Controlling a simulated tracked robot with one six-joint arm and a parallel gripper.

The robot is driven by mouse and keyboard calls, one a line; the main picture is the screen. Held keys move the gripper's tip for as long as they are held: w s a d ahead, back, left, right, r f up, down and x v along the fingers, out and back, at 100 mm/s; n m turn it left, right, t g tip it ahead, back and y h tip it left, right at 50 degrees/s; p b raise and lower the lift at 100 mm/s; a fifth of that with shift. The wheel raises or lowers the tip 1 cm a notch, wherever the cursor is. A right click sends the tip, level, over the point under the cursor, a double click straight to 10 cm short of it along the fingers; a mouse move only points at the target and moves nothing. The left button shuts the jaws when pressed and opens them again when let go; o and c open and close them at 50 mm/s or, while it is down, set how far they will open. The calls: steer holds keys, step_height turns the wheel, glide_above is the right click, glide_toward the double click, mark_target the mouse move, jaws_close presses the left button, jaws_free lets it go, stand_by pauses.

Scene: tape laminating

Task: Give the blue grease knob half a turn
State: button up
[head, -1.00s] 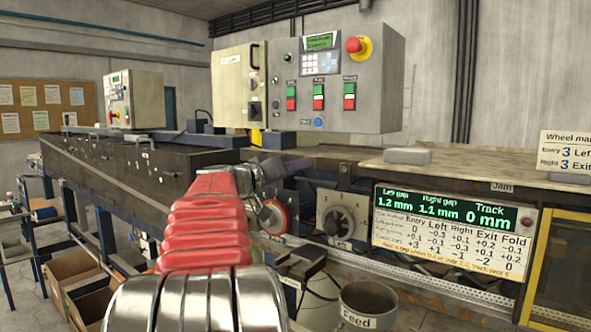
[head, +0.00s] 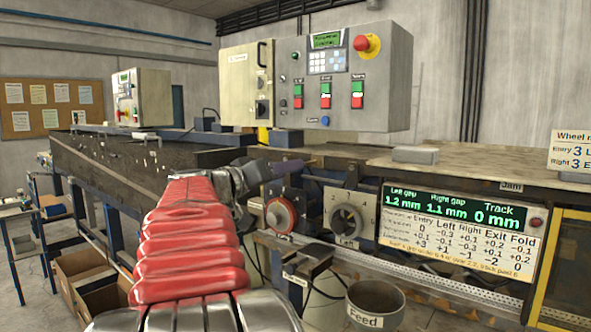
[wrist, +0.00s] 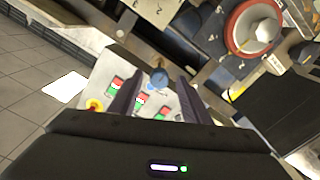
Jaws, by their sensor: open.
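A round blue knob (wrist: 158,78) shows in the wrist view, ahead of my gripper and in line with the gap between its fingers; I take it for the grease knob. I cannot tell its distance or see any contact. My gripper (wrist: 157,88) is open, with one dark finger on each side of the gap and nothing held. In the head view my gripper (head: 283,168) is at the end of the red-sleeved arm, above and left of the red-rimmed wheel. I cannot make out the grease knob there; my arm and gripper cover part of the machine.
The red-rimmed wheel (head: 281,214) and a grey dial (head: 347,213) sit on the machine front, right of my arm. A bin marked Feed (head: 375,303) stands below. The control box (head: 345,80) stands above and behind. Cardboard boxes (head: 88,275) lie at lower left.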

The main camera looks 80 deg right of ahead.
steer(key=v, duration=0.6)
steer(key=shift+a, duration=0.2)
steer(key=shift+w, duration=0.15)
stand_by(0.4)
